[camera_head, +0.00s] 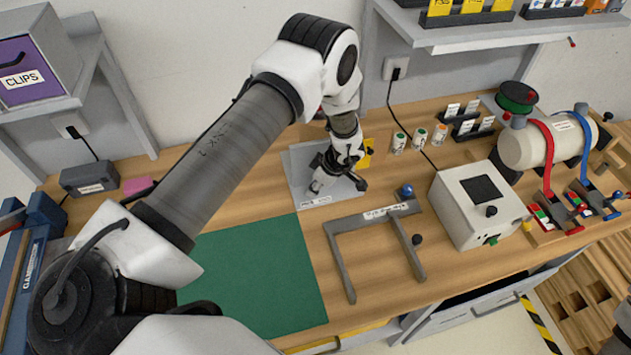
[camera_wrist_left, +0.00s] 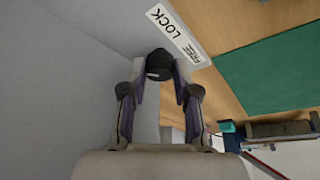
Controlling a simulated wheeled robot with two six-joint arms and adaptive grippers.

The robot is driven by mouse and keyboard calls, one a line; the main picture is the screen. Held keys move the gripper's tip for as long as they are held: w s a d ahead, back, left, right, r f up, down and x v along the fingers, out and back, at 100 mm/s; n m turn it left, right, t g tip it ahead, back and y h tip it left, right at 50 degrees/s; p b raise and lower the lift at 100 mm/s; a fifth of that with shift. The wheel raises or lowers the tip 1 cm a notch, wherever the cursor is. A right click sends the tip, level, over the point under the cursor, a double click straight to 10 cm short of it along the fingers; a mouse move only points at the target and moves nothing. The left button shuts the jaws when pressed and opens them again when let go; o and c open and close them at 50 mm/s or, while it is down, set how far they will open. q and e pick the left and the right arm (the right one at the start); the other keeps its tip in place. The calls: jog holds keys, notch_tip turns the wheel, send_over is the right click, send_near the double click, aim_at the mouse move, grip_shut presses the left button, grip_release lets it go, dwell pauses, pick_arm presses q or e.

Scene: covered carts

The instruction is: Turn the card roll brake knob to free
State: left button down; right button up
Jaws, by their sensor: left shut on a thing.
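The brake knob is a dark round knob (camera_wrist_left: 159,63) in the left wrist view, on a grey surface beside a white label (camera_wrist_left: 178,36) reading LOCK and FREE. My left gripper (camera_wrist_left: 160,88) is shut on the knob, with one finger at each side. In the head view my left gripper (camera_head: 322,178) reaches down over a grey plate (camera_head: 338,190) on the bench. The knob is hidden there by the gripper. My right gripper is not in view.
A green mat (camera_head: 255,275) lies in front of the plate. A grey frame (camera_head: 342,262) with a blue ball lies right of it. A white box (camera_head: 470,218) and a white cylinder (camera_head: 525,148) with straps stand further right. A yellow piece (camera_head: 366,153) is close behind the gripper.

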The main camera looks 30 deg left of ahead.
pick_arm(q)
jog(key=n+b, duration=0.1)
jog(key=n+g+b, duration=0.1)
jog(key=n, duration=0.1)
jog(key=shift+f+n+h+b, duration=0.2)
jog(key=shift+n+h+b, duration=0.1)
jog(key=shift+a+r+n+g+b, duration=0.15)
jog(key=shift+n+g+b, duration=0.45)
jog(key=shift+n+b, duration=0.55)
jog(key=shift+n+h, duration=0.25)
jog(key=shift+h, duration=0.05)
jog(key=c, duration=1.1)
grip_release()
jog(key=shift+c, duration=0.2)
jog(key=shift+a, duration=0.1)
jog(key=v, duration=1.2)
